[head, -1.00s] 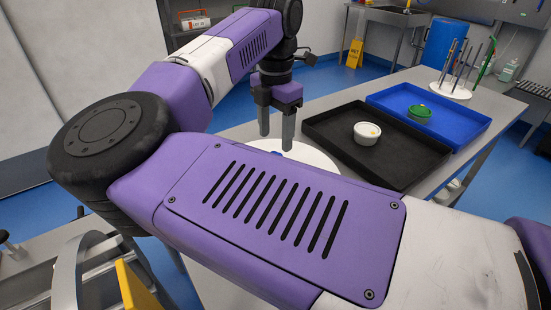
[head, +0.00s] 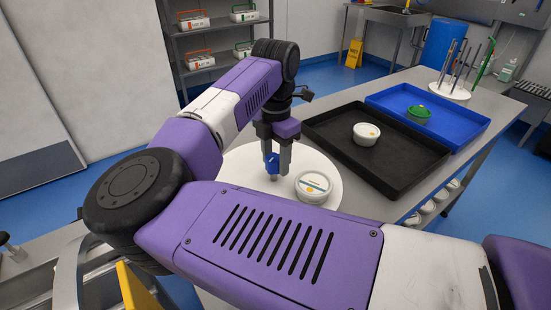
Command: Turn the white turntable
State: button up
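The white turntable (head: 325,165) is a round disc on the grey table, partly hidden behind my arm. A round white tub (head: 313,187) with an orange dot and a dark stripe on its lid sits on the turntable's near right part. A small blue piece (head: 272,162) with a grey stem below it stands left of the tub. My gripper (head: 276,170) points down over the disc, with its fingers at the blue piece. I cannot tell whether the fingers are closed on it or only beside it.
Right of the turntable is a black tray (head: 375,172) holding a white tub (head: 366,134). Beyond it is a blue tray (head: 455,125) with a green-lidded tub (head: 419,113). A rack of upright rods (head: 451,88) stands farther back. A shelf (head: 222,60) with carriers is behind.

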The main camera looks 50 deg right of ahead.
grip_shut()
jog(key=shift+f+m+b, duration=0.2)
jog(key=shift+m+b, duration=0.6)
jog(key=shift+b, duration=0.2)
jog(key=m+b, duration=0.1)
jog(key=m, duration=0.2)
jog(key=shift+s+r+b, duration=0.1)
jog(key=shift+r+b, duration=0.1)
jog(key=shift+b, duration=0.2)
jog(key=shift+o, duration=2.2)
grip_release()
